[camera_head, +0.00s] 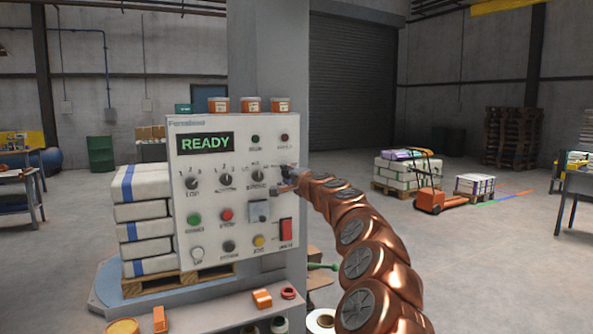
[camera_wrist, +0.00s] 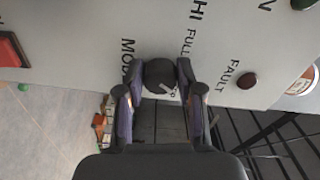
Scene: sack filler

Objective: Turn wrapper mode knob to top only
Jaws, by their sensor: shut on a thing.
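The mode knob (camera_wrist: 160,74) is a dark round knob on the light panel, seen in the wrist view between the two fingers. My gripper (camera_wrist: 161,80) is shut on it, one finger on each side. Part of a printed "MODE" label and the word "FULL" show beside the knob. A pale mark shows on the knob, but its exact setting is unclear. In the head view my gripper (camera_head: 285,180) is at the right edge of the control panel (camera_head: 212,165), covering the knob there.
The panel display (camera_head: 205,142) reads READY. Other knobs, such as the middle one (camera_head: 225,180), sit to the left. A red rocker switch (camera_head: 286,231) is below my gripper. A fault lamp (camera_wrist: 247,80) is close by in the wrist view. Stacked sacks (camera_head: 146,220) stand left of the panel.

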